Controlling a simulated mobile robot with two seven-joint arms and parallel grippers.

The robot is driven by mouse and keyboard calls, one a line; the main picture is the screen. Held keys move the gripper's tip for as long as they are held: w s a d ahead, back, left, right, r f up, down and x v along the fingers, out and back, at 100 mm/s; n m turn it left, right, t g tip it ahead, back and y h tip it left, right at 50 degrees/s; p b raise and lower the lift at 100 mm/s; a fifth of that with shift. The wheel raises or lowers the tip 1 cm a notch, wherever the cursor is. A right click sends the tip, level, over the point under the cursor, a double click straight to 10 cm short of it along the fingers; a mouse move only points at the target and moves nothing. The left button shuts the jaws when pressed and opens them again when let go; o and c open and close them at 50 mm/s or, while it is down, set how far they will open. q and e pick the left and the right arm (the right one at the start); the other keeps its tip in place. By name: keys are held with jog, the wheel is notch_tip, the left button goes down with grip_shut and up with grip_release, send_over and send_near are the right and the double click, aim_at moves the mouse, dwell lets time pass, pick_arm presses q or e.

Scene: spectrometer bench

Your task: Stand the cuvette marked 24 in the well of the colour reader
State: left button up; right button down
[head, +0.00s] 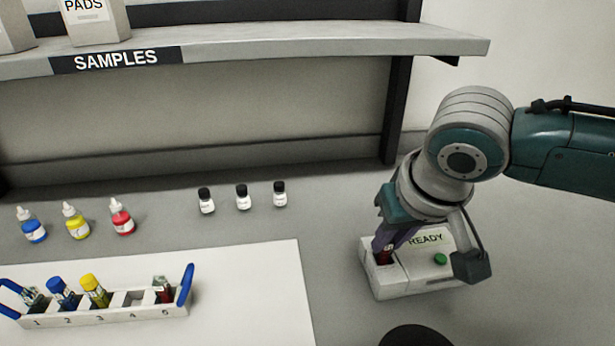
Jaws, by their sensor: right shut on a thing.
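The colour reader (405,280) is a white box with a "READY" display and a green button, on the bench at the right. My right gripper (387,248) points down over the reader's left part. It is shut on a cuvette (384,258) with dark red contents, which is at the well. The fingers and the reader's rim hide much of it, so I cannot tell how deep it sits or read its number. The sample rack (100,318) stands at the left with blue end handles. Position 4 is empty; the other positions hold cuvettes. My left gripper is out of view.
Dropper bottles in blue (34,229), yellow (77,226) and red (121,221) stand behind the rack. Three small black-capped vials (242,199) stand at the middle back. A "SAMPLES" shelf (300,44) overhangs the bench. Bench between rack and reader is clear.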

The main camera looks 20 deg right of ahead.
jog(key=shift+f, duration=0.3)
jog(key=shift+f, duration=0.25)
jog(key=c, duration=0.7)
grip_release()
jog(key=shift+c, duration=0.2)
jog(key=shift+r, duration=0.1)
